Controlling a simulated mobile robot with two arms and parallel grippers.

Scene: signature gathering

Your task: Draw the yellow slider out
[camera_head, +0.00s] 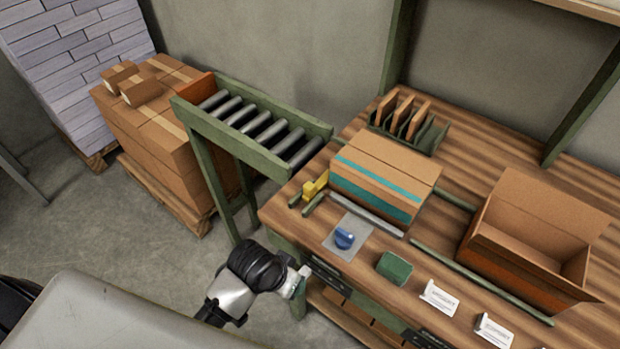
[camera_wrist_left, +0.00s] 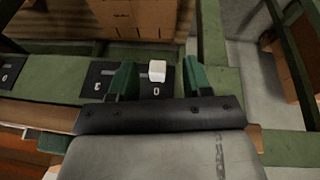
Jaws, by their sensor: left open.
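The yellow slider (camera_head: 315,186) sits at the left end of the workbench, beside a taped cardboard box (camera_head: 385,178) and between short green rails. It does not show in the left wrist view. My left gripper (camera_head: 300,277) is at the bench's front edge, below and in front of the slider and apart from it. In the left wrist view its two green fingers (camera_wrist_left: 158,84) are open, with a small white block (camera_wrist_left: 157,69) showing between them in front of a dark marked plate. I cannot tell whether they touch it. My right gripper is not in view.
A blue knob (camera_head: 344,238) on a grey plate, a green block (camera_head: 394,267) and white cards (camera_head: 439,297) line the bench front. An open carton (camera_head: 534,236) stands at right. A roller conveyor (camera_head: 254,128) adjoins the bench's left end.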

